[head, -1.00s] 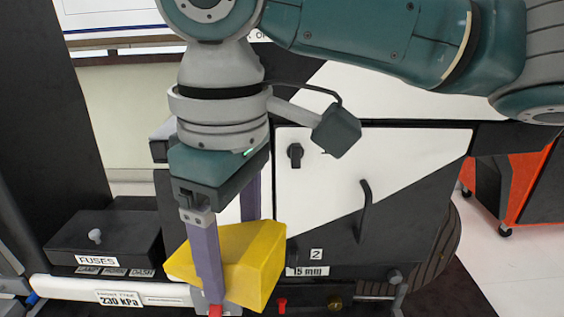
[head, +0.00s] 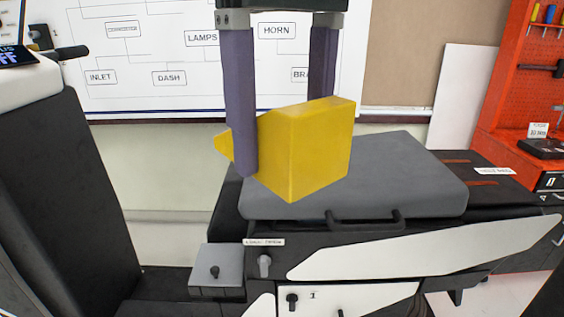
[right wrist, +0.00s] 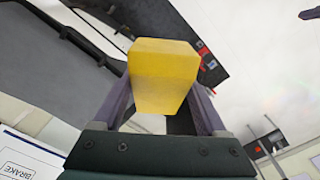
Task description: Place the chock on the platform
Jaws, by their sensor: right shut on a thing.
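The chock (head: 315,150) is a yellow wedge-like block. My right gripper (head: 280,135) points down and is shut on it, with one purple finger in front and the other partly hidden behind the block. A grey flat-topped slab (head: 400,185), which looks like the platform, lies below and behind the chock in the head view. The chock overlaps its left part in the picture; I cannot tell the gap between them. In the right wrist view the chock (right wrist: 163,75) sits between the fingers. My left gripper is not in view.
A black handle (head: 365,222) runs along the slab's front edge. A black upright panel (head: 70,180) stands at the left. An orange tool rack (head: 525,90) is at the right. A labelled board (head: 160,60) hangs behind.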

